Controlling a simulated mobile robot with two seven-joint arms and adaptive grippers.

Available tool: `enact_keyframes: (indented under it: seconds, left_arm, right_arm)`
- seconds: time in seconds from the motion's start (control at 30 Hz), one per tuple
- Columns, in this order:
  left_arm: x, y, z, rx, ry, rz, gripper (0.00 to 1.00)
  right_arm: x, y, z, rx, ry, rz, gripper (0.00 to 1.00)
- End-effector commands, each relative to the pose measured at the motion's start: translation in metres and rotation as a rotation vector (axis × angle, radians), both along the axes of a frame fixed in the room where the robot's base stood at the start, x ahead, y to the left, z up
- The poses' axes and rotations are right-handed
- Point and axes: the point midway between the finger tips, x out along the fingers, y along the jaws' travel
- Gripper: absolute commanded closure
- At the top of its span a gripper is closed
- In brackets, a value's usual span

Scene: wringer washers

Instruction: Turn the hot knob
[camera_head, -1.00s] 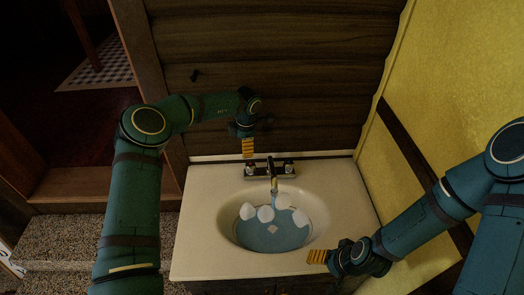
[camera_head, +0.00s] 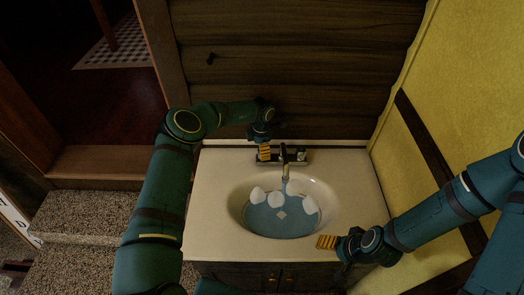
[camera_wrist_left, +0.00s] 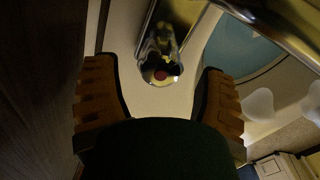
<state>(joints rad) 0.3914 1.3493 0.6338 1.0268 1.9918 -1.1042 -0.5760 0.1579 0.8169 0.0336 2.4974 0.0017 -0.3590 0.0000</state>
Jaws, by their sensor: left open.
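The hot knob (camera_wrist_left: 161,74) is a shiny chrome knob with a red dot, seen in the left wrist view. It lies between the two orange finger pads of my left gripper (camera_head: 264,153), with a gap on each side. The left gripper is open and points down at the left end of the chrome faucet (camera_head: 284,166). In the head view the gripper mostly hides the hot knob. The other knob (camera_head: 301,156) shows at the faucet's right end. My right gripper (camera_head: 327,242) is over the front right of the counter; its opening is unclear.
The white counter (camera_head: 214,215) holds a basin with bluish water (camera_head: 282,223) and several white lumps floating in it. A dark wooden wall (camera_head: 300,80) stands close behind the faucet, and a yellow wall (camera_head: 455,75) is on the right. Carpeted steps (camera_head: 80,212) are at the left.

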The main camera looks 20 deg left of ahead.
Motion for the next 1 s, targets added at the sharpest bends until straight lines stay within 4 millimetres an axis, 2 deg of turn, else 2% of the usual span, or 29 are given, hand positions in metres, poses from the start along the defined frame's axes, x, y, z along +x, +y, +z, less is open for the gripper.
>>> enact_keyframes:
  seconds: [0.2,0.47,0.57,0.6,0.67,1.0]
  left_arm:
    - [0.0003,-0.0002,-0.0126,0.001,-0.001,0.0,0.29]
    - [0.0002,-0.0001,-0.0134,0.001,-0.001,0.0,0.29]
    - [0.0002,-0.0001,-0.0133,0.001,-0.001,0.0,0.59]
    - [0.0002,-0.0001,-0.0132,0.001,-0.001,0.0,0.73]
    - [0.0001,0.0,-0.0132,0.001,-0.001,0.0,0.94]
    - [0.0003,0.0001,-0.0135,0.0,-0.001,-0.03,0.96]
  right_arm:
    - [0.0001,0.0,0.0002,0.0,0.0,0.0,0.29]
    - [0.0001,0.0,0.0002,0.0,0.0,0.0,0.29]
    - [0.0001,0.0,0.0002,0.0,0.0,0.0,0.29]
    - [0.0001,0.0,0.0002,0.0,0.0,0.0,0.29]
    - [0.0001,0.0,0.0002,0.0,0.0,0.0,0.29]
    - [0.0,0.0,-0.0019,0.0,0.0,0.0,0.29]
